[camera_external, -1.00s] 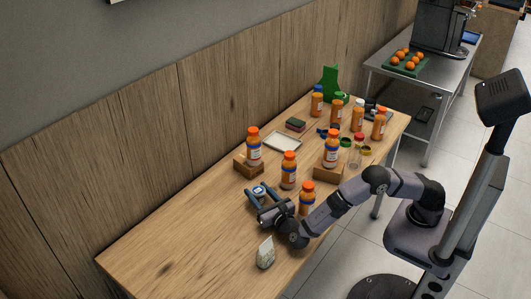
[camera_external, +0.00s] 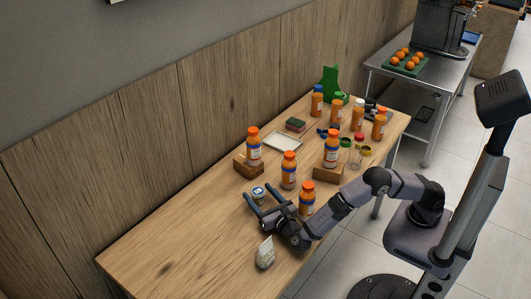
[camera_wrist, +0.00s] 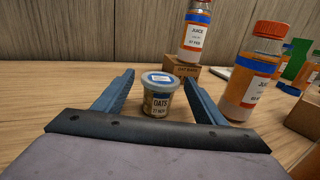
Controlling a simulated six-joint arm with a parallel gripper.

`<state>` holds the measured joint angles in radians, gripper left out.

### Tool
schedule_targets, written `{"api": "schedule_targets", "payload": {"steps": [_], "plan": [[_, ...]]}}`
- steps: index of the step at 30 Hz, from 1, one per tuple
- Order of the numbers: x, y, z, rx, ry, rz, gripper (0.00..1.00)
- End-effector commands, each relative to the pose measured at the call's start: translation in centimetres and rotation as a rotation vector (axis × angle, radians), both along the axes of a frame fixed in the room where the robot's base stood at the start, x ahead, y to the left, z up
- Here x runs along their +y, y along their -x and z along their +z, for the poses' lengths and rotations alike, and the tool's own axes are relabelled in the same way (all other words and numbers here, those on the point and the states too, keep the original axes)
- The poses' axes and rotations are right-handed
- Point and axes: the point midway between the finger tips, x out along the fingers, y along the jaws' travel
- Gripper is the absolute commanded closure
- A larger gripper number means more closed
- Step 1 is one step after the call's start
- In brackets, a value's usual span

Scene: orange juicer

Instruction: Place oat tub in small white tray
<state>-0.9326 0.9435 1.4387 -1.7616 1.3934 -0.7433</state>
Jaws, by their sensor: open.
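The oat tub (camera_external: 258,194) is a small upright tub with a white and blue lid, standing on the wooden table. In the wrist view the tub (camera_wrist: 158,98) shows its OATS label and appears between my two fingers. My gripper (camera_external: 262,192) is open around or just short of the tub, with a visible gap on each side; it also shows in the wrist view (camera_wrist: 158,78). I cannot tell exactly how deep the tub sits between the fingers. The small white tray (camera_external: 283,142) lies flat and empty farther back on the table, near the wall.
Juice bottles stand close by: one (camera_external: 289,170) beyond the tub, one (camera_external: 307,198) beside my gripper, and others on wooden blocks (camera_external: 248,168). A sponge (camera_external: 295,125) lies behind the tray. A pale bag (camera_external: 265,253) stands near the front edge. The left table area is clear.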

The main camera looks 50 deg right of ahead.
Motion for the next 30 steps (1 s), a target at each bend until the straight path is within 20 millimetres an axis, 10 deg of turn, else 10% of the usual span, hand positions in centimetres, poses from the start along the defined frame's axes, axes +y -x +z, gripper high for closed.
{"api": "schedule_targets", "payload": {"steps": [11, 21, 30], "plan": [[2.7, 6.4, 0.0, 0.000, -0.001, 0.005, 0.36], [2.3, 5.9, 6.3, 0.000, -0.003, 0.000, 0.36], [2.3, 5.9, 8.0, 0.001, -0.001, 0.000, 0.36]]}}
